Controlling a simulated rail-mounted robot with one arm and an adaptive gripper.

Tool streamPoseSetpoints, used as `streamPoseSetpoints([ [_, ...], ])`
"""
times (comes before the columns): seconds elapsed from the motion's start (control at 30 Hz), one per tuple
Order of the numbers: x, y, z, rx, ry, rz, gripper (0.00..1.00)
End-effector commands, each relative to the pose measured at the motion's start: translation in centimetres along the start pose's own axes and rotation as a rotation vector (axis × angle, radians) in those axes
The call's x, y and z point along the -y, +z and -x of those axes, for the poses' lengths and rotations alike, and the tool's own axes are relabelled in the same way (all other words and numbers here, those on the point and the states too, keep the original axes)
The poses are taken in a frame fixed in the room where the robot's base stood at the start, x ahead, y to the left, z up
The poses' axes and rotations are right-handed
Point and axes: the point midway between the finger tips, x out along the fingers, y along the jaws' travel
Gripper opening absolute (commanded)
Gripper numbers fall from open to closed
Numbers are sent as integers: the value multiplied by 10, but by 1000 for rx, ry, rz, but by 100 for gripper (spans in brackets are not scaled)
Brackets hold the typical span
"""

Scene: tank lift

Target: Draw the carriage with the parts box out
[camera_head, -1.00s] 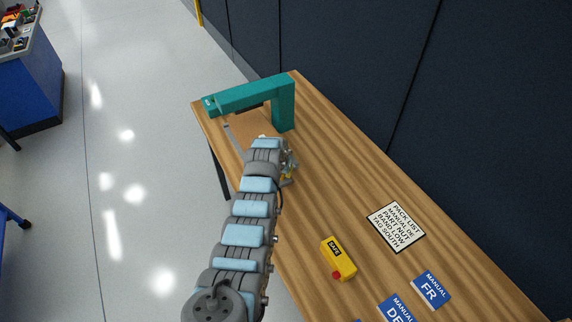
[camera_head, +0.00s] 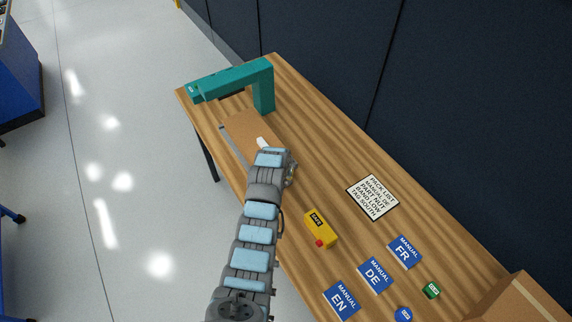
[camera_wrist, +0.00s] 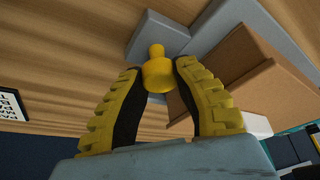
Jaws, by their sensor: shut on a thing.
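The brown parts box (camera_head: 246,130) lies along the table's left side, between the teal arch (camera_head: 262,88) and my wrist. In the wrist view the box (camera_wrist: 240,70) is right of my fingers, beside the grey carriage part (camera_wrist: 165,36). A yellow knob (camera_wrist: 157,74) stands on the grey part. My gripper (camera_wrist: 155,80) is shut on this knob, one yellow-and-black finger at each side. In the head view my gripper (camera_head: 290,172) is mostly hidden by my arm. A grey edge (camera_head: 233,146) shows along the box's left side.
A yellow box with a red button (camera_head: 321,229) lies near my arm. The pack list (camera_head: 372,197), blue manual cards (camera_head: 374,274), a green tag (camera_head: 431,290) and a cardboard box (camera_head: 525,300) lie farther right. A dark wall (camera_head: 450,120) stands behind the table.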

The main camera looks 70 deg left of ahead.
Motion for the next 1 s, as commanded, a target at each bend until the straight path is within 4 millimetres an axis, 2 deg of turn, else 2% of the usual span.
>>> streamPoseSetpoints([
  [0.13, -14, 20, 5, 6, 3, 7, 0],
  [0.4, -37, 44, 14, 8, 2, 12, 0],
  [0.7, -49, 53, 19, 4, 1, 14, 0],
  [1.0, -50, 54, 19, 5, 1, 15, 0],
])
